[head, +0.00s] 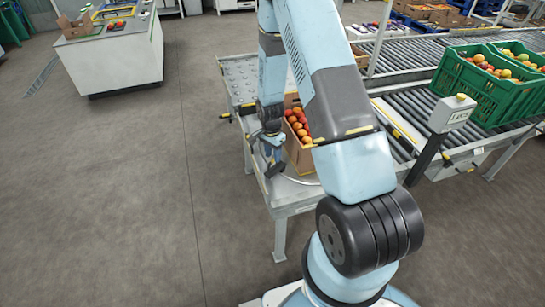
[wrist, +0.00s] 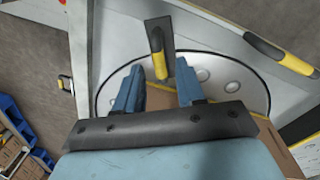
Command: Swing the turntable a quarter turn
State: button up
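The turntable (head: 306,181) is a round metal disc set in the roller table. In the wrist view its disc (wrist: 246,95) shows a dark rim and pale round studs. A cardboard box (head: 304,157) of red-orange tomatoes (head: 297,124) stands on it; brown card (wrist: 160,97) also shows below my fingers. A yellow grip with a dark plate (wrist: 157,66) lies ahead, in line with the gap between my fingertips. My gripper (wrist: 160,70) has its two blue fingers apart, holding nothing visible. In the head view my gripper (head: 272,165) is low beside the box's left side, partly hidden.
A yellow-and-black lever (wrist: 282,54) lies to the right in the wrist view. Green crates (head: 482,84) of tomatoes stand on the roller conveyor (head: 412,103) at right. A post-mounted control box (head: 451,114) stands near. Floor left of the table is clear up to a white counter (head: 112,60).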

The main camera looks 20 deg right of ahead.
jog(key=shift+f, duration=0.8)
grip_shut()
jog(key=shift+a, duration=0.1)
